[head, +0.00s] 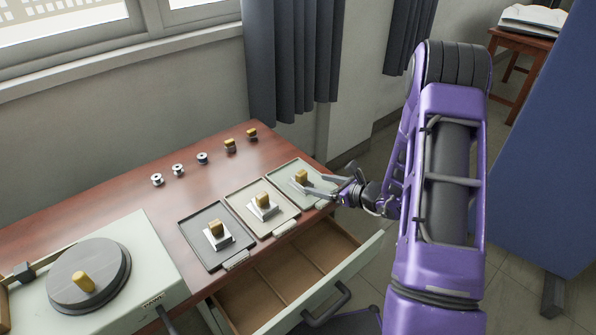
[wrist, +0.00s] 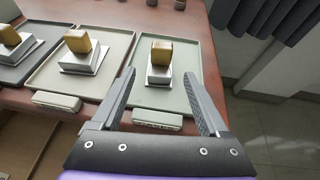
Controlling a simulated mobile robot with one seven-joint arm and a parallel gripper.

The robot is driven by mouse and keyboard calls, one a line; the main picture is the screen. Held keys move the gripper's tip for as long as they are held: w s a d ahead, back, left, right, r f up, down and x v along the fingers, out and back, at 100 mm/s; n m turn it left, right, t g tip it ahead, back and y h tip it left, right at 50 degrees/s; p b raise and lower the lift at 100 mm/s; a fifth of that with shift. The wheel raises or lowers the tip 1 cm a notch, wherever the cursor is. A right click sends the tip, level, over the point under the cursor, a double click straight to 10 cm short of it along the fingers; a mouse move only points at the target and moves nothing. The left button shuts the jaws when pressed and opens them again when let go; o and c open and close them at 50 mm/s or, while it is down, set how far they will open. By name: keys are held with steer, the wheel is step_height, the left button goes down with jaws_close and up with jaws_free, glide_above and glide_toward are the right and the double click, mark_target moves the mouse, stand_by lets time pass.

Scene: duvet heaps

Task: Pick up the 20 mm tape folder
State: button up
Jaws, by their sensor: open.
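Three tape folders, each a pale metal block with a yellow upper part, stand on three trays: a left one (head: 217,231), a middle one (head: 263,204) and a right one (head: 301,176). In the wrist view the right folder (wrist: 161,52) looks narrower than the middle one (wrist: 78,42). I cannot read any size marking, so I cannot tell which is 20 mm. My gripper (head: 308,183) is open and empty at the right tray. In the wrist view my gripper (wrist: 160,76) has one finger to each side of the right folder's line, with the folder just ahead.
The right tray (wrist: 202,50) has a raised rim and a front tag. Several small spools and yellow-topped pieces (head: 230,146) line the table's back. A machine with a round turntable (head: 118,262) stands at left. An open drawer (head: 262,290) juts out below the trays.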

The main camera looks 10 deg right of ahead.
mark_target(304, 179)
steer(key=x, duration=0.2)
steer(key=shift+w+f, duration=0.15)
steer(key=shift+w, duration=0.1)
steer(key=shift+r+x, duration=0.2)
steer(key=shift+x, duration=1.2)
steer(key=shift+r+x, duration=0.15)
steer(key=shift+x, duration=1.3)
steer(key=shift+w+a+r, duration=0.1)
steer(key=shift+a, duration=0.05)
jaws_close()
